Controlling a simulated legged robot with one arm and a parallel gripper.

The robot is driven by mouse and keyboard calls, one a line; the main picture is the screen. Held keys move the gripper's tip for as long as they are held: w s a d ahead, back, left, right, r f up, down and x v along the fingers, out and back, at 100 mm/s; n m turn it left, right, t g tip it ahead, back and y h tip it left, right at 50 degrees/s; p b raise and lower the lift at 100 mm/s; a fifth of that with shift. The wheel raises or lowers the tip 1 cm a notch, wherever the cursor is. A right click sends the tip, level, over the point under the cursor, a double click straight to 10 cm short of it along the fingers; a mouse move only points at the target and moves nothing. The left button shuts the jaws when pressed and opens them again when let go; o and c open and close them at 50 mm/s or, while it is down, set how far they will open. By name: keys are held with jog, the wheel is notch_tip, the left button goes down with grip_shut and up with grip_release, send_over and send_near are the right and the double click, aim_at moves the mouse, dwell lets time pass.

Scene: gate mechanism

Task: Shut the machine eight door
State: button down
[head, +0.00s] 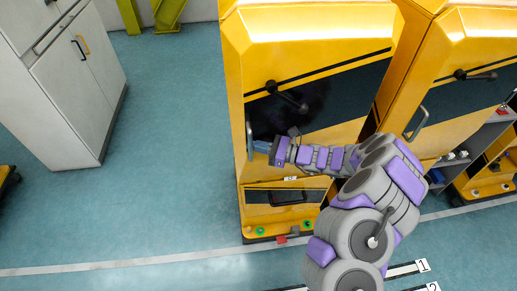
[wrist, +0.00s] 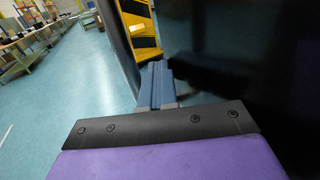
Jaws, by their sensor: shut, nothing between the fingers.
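The yellow machine (head: 235,200) stands in the middle of the head view. Its door (head: 330,70) is yellow with a dark window and a black lever (head: 287,95). A grey vertical handle (head: 249,141) is at the door's left edge. I cannot tell whether the door is fully flush, and I see no readable number eight. My gripper (head: 262,146) is at the left edge beside this handle; contact is unclear. In the wrist view my gripper (wrist: 156,72) has its blue fingers together and empty, between a dark upright bar (wrist: 118,42) and a dark panel (wrist: 240,60).
A second yellow machine (head: 445,60) with a lever and handle stands at right, near a grey shelf (head: 470,150). A white cabinet (head: 80,90) stands at left. The blue-green floor (head: 170,140) between is clear. Workbenches (wrist: 30,45) stand far off in the wrist view.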

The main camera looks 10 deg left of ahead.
jog(key=shift+w+d+r, duration=0.1)
jog(key=shift+w+d, duration=0.2)
jog(key=shift+d, duration=0.05)
jog(key=s+d+p, duration=0.2)
jog(key=d, duration=1.5)
jog(key=shift+p, duration=0.3)
jog(key=s+a+r+n+g+h, duration=0.3)
jog(key=s+a+r+n+g, duration=0.1)
jog(key=s+r+n, duration=0.4)
jog(key=s+a+r+n+g+h, duration=0.45)
jog(key=s+r, duration=0.35)
jog(key=s, duration=0.2)
jog(key=s+d+n+t+h, duration=0.5)
jog(key=s+d+h, duration=0.5)
jog(key=s+d, duration=0.7)
jog(key=shift+s+f+n, duration=0.15)
jog(key=shift+s+n, duration=0.6)
jog(key=shift+s, duration=0.25)
